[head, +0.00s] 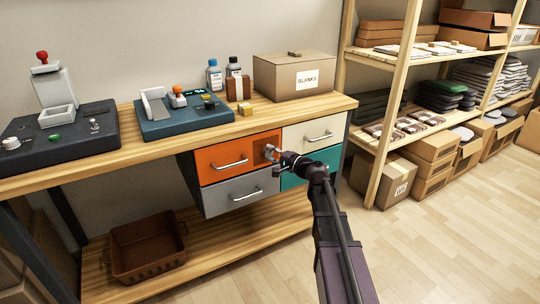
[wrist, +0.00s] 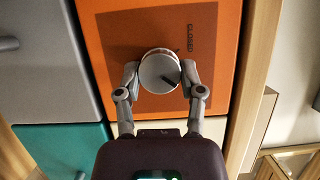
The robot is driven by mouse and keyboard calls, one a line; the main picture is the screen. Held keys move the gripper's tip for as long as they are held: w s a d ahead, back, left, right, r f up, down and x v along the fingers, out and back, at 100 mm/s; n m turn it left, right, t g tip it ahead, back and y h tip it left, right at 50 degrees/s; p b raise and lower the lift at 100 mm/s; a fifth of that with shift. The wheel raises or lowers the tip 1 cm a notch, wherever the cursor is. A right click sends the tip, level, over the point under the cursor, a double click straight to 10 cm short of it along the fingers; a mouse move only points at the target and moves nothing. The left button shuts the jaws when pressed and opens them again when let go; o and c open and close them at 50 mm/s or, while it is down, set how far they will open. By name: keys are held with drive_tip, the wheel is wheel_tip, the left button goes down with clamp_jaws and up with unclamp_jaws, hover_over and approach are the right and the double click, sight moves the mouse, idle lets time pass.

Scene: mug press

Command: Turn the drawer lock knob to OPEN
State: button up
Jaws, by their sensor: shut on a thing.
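The orange drawer (head: 228,158) is in the upper left of the drawer block and looks shut. In the wrist view its front (wrist: 225,60) has a darker square patch around the round silver lock knob (wrist: 158,66). The word CLOSED (wrist: 190,38) is printed sideways to the upper right of the knob. A dark bar marks the knob's face at its lower right. No OPEN label can be read. My gripper (wrist: 161,76) is shut on the knob, one finger on each side.
The wooden worktop (head: 205,133) overhangs above. A shelf post (head: 396,110) stands at the right. The floor (head: 440,220) on the right is clear.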

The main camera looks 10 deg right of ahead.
drive_tip(key=o, duration=1.2)
drive_tip(key=shift+c, duration=0.2)
drive_tip(key=shift+s, duration=0.1)
drive_tip(key=v, duration=1.2)
drive_tip(key=shift+r, duration=0.1)
drive_tip(key=shift+a, duration=0.15)
